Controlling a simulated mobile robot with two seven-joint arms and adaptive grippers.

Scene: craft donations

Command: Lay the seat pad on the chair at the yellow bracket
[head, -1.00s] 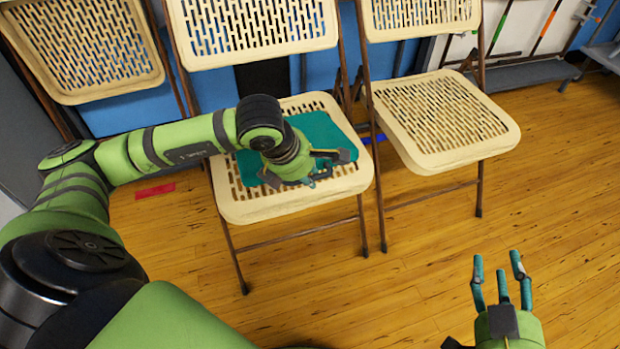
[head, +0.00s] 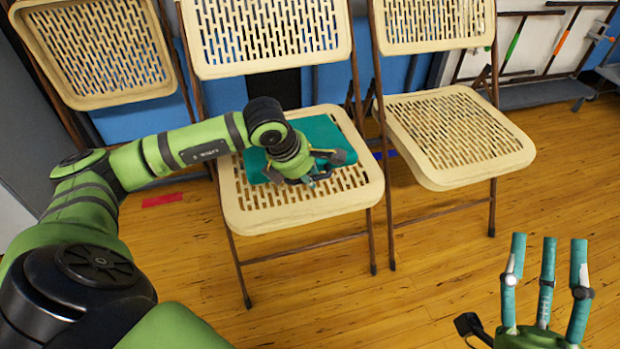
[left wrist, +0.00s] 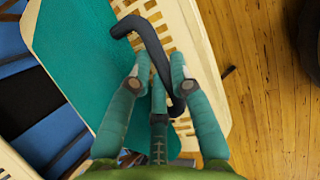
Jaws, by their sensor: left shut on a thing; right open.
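The teal seat pad (head: 325,132) is over the seat of the middle chair (head: 300,210), toward its back half. I cannot tell whether it rests fully on the seat. My left gripper (head: 318,172) is above the front part of the pad. In the left wrist view, its fingers (left wrist: 158,85) are shut around a dark bent handle (left wrist: 152,45) at the edge of the pad (left wrist: 75,60). My arm and gripper hide part of the pad. My right gripper (head: 548,250) is open and empty, fingers pointing up, at the lower right. No yellow bracket shows.
A second cream chair (head: 455,135) stands to the right, and another (head: 95,50) is at the back left. The wooden floor (head: 330,300) in front is clear.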

